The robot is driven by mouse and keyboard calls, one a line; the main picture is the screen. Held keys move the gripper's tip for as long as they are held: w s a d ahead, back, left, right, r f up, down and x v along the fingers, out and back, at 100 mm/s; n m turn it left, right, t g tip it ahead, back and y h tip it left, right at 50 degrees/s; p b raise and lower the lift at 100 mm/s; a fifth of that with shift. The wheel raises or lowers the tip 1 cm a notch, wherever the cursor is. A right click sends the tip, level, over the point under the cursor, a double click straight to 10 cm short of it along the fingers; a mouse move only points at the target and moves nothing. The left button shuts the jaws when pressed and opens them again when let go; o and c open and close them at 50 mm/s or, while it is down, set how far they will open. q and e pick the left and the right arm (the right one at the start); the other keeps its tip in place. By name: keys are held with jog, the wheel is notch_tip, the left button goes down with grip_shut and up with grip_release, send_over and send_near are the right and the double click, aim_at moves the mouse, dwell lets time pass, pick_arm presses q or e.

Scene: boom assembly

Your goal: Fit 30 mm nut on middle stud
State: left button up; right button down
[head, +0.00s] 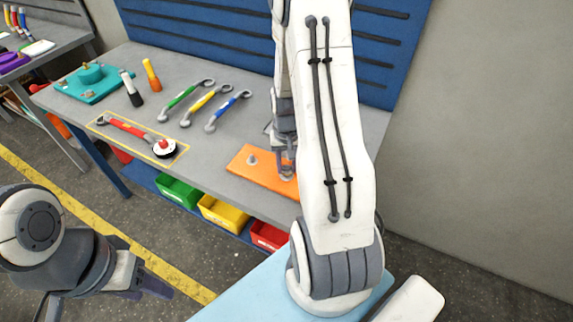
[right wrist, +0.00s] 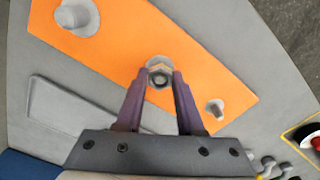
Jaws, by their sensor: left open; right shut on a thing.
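The orange plate (head: 243,170) lies on the workbench and fills much of the right wrist view (right wrist: 120,45). A larger grey stud (right wrist: 77,17) stands near one end of it and a small stud (right wrist: 215,108) near the other. My right gripper (right wrist: 160,80) is shut on a grey nut (right wrist: 159,71) between these two, at the middle stud's place. The nut hides most of that stud, and I cannot tell how far it is around it. In the head view my arm partly hides the right gripper (head: 286,160). My left gripper (head: 147,285) is open and empty, off the bench.
Green, yellow and blue wrenches (head: 228,112) lie left of the plate. A red tool (head: 128,127) lies in a yellow outline at the front. A teal fixture (head: 90,80) stands at the far left. Green, yellow and red bins (head: 225,214) sit below the bench edge.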

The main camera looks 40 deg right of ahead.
jog(key=shift+f+b, duration=0.3)
jog(key=shift+f, duration=0.15)
jog(key=shift+c, duration=2.2)
grip_release()
notch_tip(320, 180, up, 11)
jog(key=shift+f, duration=0.2)
